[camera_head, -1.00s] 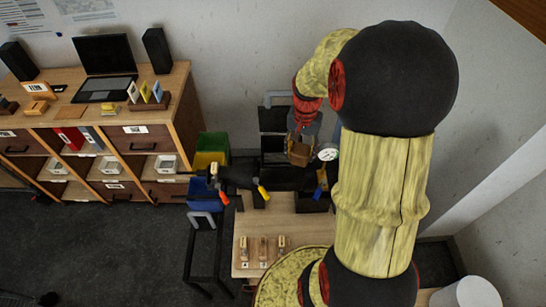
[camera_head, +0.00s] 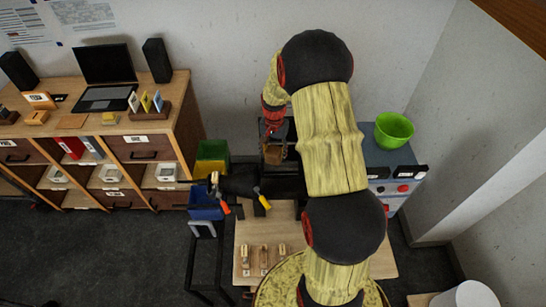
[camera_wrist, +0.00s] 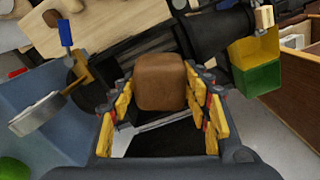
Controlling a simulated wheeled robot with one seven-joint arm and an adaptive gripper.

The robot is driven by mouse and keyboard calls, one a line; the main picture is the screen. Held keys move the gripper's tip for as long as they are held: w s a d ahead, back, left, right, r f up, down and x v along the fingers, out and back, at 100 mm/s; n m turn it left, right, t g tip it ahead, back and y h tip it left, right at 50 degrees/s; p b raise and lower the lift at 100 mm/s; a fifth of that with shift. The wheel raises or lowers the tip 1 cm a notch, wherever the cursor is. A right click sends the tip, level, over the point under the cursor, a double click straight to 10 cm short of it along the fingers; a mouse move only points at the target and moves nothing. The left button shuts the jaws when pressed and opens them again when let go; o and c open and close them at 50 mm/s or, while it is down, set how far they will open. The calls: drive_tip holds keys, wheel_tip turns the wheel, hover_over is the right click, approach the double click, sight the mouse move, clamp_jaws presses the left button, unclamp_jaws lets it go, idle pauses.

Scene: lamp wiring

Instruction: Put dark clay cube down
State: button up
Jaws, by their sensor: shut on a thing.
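The dark clay cube (camera_wrist: 161,81) is a brown block with rounded edges, held between the yellow finger pads of my gripper (camera_wrist: 163,105) in the wrist view. In the head view the cube (camera_head: 273,153) shows small below my wrist, at the far end of my arm, near the wall. My gripper is shut on it and holds it above dark equipment at the back of the wooden workbench (camera_head: 242,236). The surface directly under the cube is partly hidden by the cube and the fingers.
Green and yellow bins (camera_head: 211,158) and a blue bin (camera_head: 205,203) stand left of the workbench.

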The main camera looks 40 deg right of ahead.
drive_tip(key=f, duration=0.2)
drive_tip(key=f+p, duration=0.1)
drive_tip(key=shift+w+f, duration=0.35)
drive_tip(key=shift+f+b, duration=0.35)
drive_tip(key=shift+f, duration=0.15)
drive_tip(key=shift+f, duration=0.2)
drive_tip(key=o, duration=1.6)
drive_tip(key=shift+o, duration=0.2)
drive_tip(key=shift+r, duration=0.15)
